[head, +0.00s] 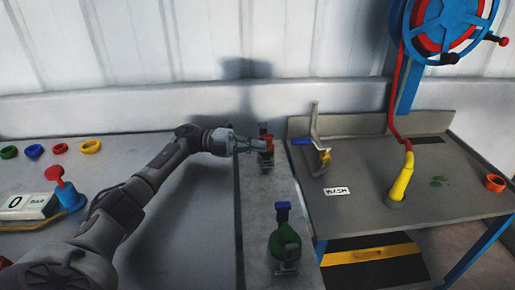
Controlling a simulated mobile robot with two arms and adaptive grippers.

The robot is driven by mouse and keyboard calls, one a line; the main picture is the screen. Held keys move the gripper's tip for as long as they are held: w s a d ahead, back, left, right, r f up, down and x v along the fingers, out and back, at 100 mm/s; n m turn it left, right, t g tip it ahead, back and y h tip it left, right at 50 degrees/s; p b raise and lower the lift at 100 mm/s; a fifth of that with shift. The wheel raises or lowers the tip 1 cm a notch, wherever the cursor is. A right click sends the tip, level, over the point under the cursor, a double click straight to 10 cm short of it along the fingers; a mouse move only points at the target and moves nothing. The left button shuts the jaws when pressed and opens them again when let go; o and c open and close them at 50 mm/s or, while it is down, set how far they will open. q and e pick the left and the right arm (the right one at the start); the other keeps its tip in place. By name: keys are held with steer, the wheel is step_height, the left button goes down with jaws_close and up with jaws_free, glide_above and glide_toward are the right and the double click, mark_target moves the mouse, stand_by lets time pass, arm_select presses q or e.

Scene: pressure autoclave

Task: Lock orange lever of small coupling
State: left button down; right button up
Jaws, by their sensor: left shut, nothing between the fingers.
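A small dark coupling (264,158) stands on the far end of the narrow grey bench, near the back wall. A red-orange part, which looks like its lever (267,140), shows at its upper side. My left gripper (246,145) reaches in from the left and is shut, with its tips at or just beside the red-orange part. I cannot tell whether they touch, and the fingers hide part of the coupling. The lever's exact position is too small to tell. My right gripper is not in view.
A green body with a blue top (284,240) stands nearer on the same bench. On the right, a table (350,205) holds a yellow nozzle (400,180) on a red hose and a metal stand with blue and yellow parts (318,145). A gauge (28,206) and coloured rings (60,148) lie left.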

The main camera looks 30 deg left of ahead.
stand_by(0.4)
arm_select(q)
steer(key=v, duration=1)
steer(key=shift+w, duration=0.15)
steer(key=shift+v, duration=1.1)
steer(key=shift+d, duration=0.1)
